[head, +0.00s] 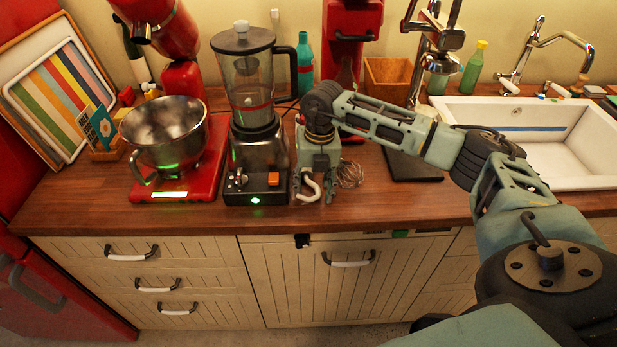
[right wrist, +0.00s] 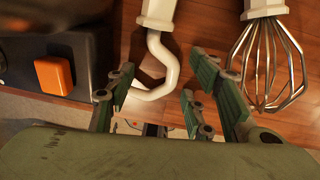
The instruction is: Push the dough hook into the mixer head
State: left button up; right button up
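The red mixer head (head: 166,32) is tilted up at the back left, above the mixer's metal bowl (head: 168,130). The head's attachment socket is hard to make out. My left gripper is out of view.
A wire whisk (right wrist: 265,60) lies close right of the hook. The blender (head: 250,110) stands between mixer and gripper, its base (head: 256,190) with an orange button close left of the hook. A dark board (head: 412,166) and white sink (head: 520,150) are right.

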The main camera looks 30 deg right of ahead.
grip_shut()
jog(key=shift+w+r, duration=0.1)
jog(key=shift+r, duration=0.05)
dwell(0.4)
